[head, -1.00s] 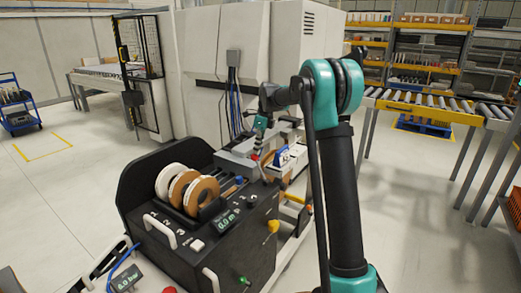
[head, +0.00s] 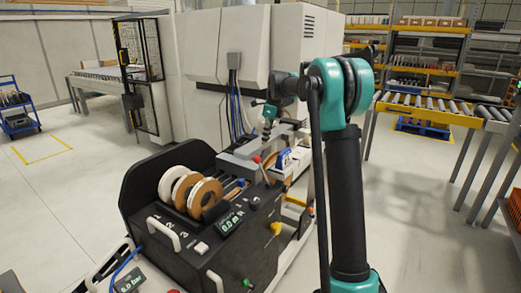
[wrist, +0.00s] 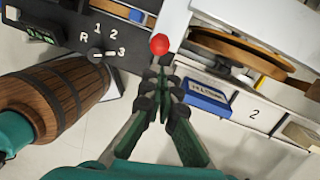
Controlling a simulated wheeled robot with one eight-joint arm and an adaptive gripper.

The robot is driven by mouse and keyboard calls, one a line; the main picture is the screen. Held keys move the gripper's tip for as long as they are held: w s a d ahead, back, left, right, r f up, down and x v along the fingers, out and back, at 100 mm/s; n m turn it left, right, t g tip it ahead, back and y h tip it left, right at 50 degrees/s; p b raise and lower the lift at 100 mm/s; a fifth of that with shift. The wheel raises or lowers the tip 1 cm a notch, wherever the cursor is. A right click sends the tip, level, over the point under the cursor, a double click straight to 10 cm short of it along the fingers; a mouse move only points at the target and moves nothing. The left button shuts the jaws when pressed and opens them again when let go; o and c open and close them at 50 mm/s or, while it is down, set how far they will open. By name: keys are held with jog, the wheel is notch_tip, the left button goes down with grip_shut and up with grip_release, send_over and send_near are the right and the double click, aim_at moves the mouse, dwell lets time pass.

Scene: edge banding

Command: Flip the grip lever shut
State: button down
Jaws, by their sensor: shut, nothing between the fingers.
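A round red knob (wrist: 160,43), which looks like the end of the grip lever, lies just beyond my fingertips in the wrist view. It also shows as a small red spot (head: 257,159) on the machine in the head view. My gripper (wrist: 164,66) is shut and empty, its fingertips close below the knob; I cannot tell whether they touch. In the head view my gripper (head: 266,132) is small and hangs above the grey part of the machine. The lever's shaft and pivot are mostly hidden, so its angle is unclear.
The black edge banding unit (head: 240,255) carries several tape reels (head: 205,195) and a numbered selector (wrist: 110,55). A blue-labelled box (wrist: 207,97) lies right of my fingers. A brown barrel-shaped thing (wrist: 58,98) fills the wrist view's left. Open floor (head: 60,200) lies left.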

notch_tip(320, 180, up, 7)
jog(key=w, duration=0.1)
jog(key=shift+d, duration=0.1)
dwell(0.3)
jog(key=s+d+f+n+t, duration=0.1)
jog(key=s+d+f+n, duration=0.3)
jog(key=s, duration=0.9)
jog(key=s+d+f+n+t+h, duration=0.1)
jog(key=s+d+f+n, duration=0.3)
jog(key=s+f+n, duration=0.7)
jog(key=s+d+f+n+t+h, duration=0.1)
jog(key=s+d+f+n, duration=0.3)
jog(key=s, duration=1.3)
notch_tip(320, 180, down, 8)
jog(key=n+t, duration=0.1)
jog(key=n, duration=0.3)
jog(key=shift+s+d+r, duration=0.2)
jog(key=shift+r, duration=0.05)
